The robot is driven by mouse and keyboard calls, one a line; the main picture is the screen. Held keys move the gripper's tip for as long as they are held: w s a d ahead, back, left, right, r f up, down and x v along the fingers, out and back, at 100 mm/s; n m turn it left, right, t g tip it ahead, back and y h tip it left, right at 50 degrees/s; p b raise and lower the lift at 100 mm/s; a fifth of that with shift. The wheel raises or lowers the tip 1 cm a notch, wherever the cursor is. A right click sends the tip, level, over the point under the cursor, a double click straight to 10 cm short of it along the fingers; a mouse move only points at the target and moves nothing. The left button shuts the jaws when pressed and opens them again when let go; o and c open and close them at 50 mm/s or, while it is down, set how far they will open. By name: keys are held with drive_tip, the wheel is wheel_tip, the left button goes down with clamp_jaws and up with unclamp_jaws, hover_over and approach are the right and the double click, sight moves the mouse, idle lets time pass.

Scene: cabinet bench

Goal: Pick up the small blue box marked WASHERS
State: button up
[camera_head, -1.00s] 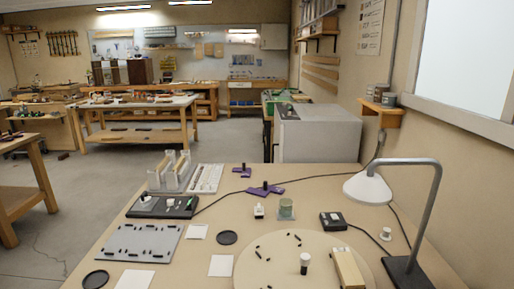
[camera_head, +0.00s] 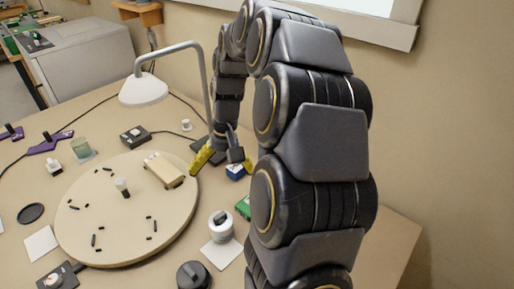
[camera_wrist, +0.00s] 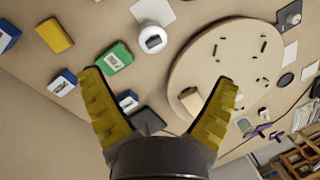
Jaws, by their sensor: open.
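Several small boxes with blue sides and white labels show; the print is too small to tell which says WASHERS. In the wrist view one blue box (camera_wrist: 128,101) is between my open fingers, close to the left one. A second blue box (camera_wrist: 62,83) is just outside the left finger, and a third (camera_wrist: 8,36) is at the left edge. In the head view a blue box (camera_head: 236,172) shows beside my gripper (camera_head: 223,163). My gripper also shows in the wrist view (camera_wrist: 160,78), its yellow fingers spread and holding nothing.
A green box (camera_wrist: 115,58) and a yellow box (camera_wrist: 55,35) lie near the blue ones. A round board (camera_head: 120,225) with small black pieces and a wooden block (camera_head: 164,169) is left of my gripper. A lamp (camera_head: 144,90) stands behind. A white roll (camera_head: 221,225) is in front.

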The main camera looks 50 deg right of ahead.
drive_tip(key=d+f+m, duration=0.3)
drive_tip(key=d+f, duration=0.2)
drive_tip(key=d, duration=0.6)
drive_tip(key=s+d+f+m, duration=0.2)
drive_tip(key=s+d+f, duration=0.2)
drive_tip(key=s+d, duration=0.2)
drive_tip(key=s+d+f+m, duration=0.3)
drive_tip(key=s+d+f, duration=0.2)
drive_tip(key=s+d, duration=0.1)
drive_tip(key=s+d+f+m, duration=0.2)
drive_tip(key=s+d+f, duration=0.2)
drive_tip(key=d, duration=0.3)
drive_tip(key=shift+s+d+f+m+h, duration=0.1)
drive_tip(key=shift+s+d+m+h, duration=0.1)
drive_tip(key=shift+s, duration=0.25)
drive_tip(key=shift+s+d+f+m+h, duration=0.1)
drive_tip(key=shift+s+h, duration=0.1)
drive_tip(key=shift+s, duration=0.25)
drive_tip(key=f, duration=0.7)
drive_tip(key=shift+s+a+f, duration=0.1)
drive_tip(key=shift+a+f, duration=0.15)
drive_tip(key=c, duration=1.2)
